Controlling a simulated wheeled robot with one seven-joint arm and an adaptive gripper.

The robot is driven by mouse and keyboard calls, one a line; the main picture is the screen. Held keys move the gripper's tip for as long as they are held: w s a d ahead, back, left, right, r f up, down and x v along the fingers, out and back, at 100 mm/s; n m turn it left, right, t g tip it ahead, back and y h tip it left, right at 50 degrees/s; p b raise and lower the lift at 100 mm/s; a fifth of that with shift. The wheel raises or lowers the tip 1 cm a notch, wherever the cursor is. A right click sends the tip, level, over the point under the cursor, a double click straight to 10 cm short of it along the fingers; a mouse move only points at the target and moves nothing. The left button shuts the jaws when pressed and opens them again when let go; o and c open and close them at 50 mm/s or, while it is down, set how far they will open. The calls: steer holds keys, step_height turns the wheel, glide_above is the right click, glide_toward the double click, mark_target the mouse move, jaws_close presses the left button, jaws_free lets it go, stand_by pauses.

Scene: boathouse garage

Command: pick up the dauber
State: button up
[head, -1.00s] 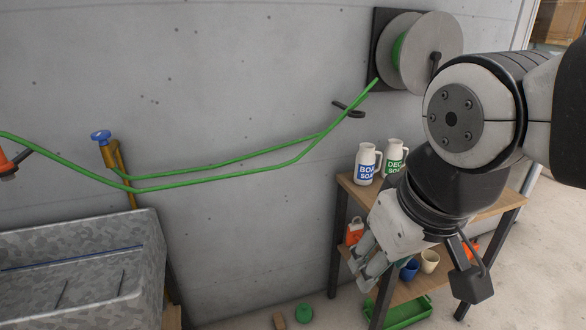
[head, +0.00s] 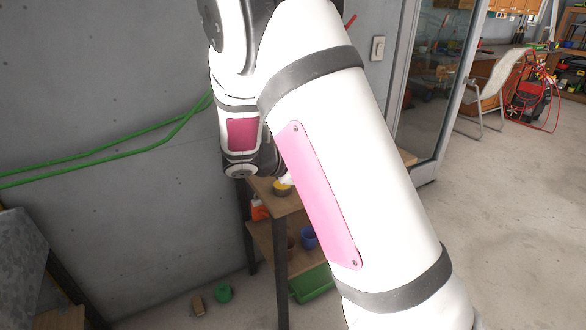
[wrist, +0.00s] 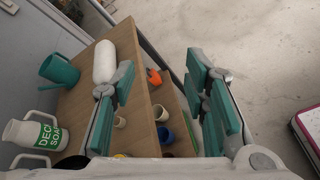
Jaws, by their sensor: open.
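I cannot pick out the dauber for certain in either view. My gripper (wrist: 162,88) is open and empty in the wrist view, its teal-padded fingers spread above the wooden shelf unit (wrist: 83,110). On the unit's top, a white rounded cylinder (wrist: 104,62) lies beside the left finger, which partly covers it. A teal watering can (wrist: 60,70) and a white deck soap jug (wrist: 36,133) stand farther left. In the head view my arm hides the gripper and much of the unit's top. A yellow item (head: 282,188) shows there at the top's edge.
The lower shelf holds a blue cup (wrist: 166,134), a pale cup (wrist: 160,113) and an orange item (wrist: 153,76). A green tray (head: 312,284) sits below. Open floor lies right.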

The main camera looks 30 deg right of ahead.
steer(key=w+a+f+n+t+h, duration=0.1)
steer(key=w+f+n+t, duration=0.1)
steer(key=w+f+n, duration=0.1)
steer(key=w+f+n+t+h, duration=0.1)
steer(key=w+f+n+t, duration=0.2)
steer(key=w+f, duration=0.3)
steer(key=w+a+f+n+t, duration=0.1)
steer(key=w+f+n+t, duration=0.2)
steer(key=w+f+n, duration=0.1)
steer(key=shift+w+a+f+n+h+b, duration=0.2)
steer(key=shift+w+a+n+h+b, duration=0.2)
steer(key=shift+w+n, duration=0.2)
steer(key=shift+w+d+f, duration=0.1)
steer(key=shift+w+f, duration=0.05)
steer(key=shift+f, duration=0.05)
steer(key=x, duration=1.3)
steer(key=shift+w+f, duration=0.1)
steer(key=shift+w, duration=0.3)
steer(key=shift+c, duration=0.2)
jaws_close()
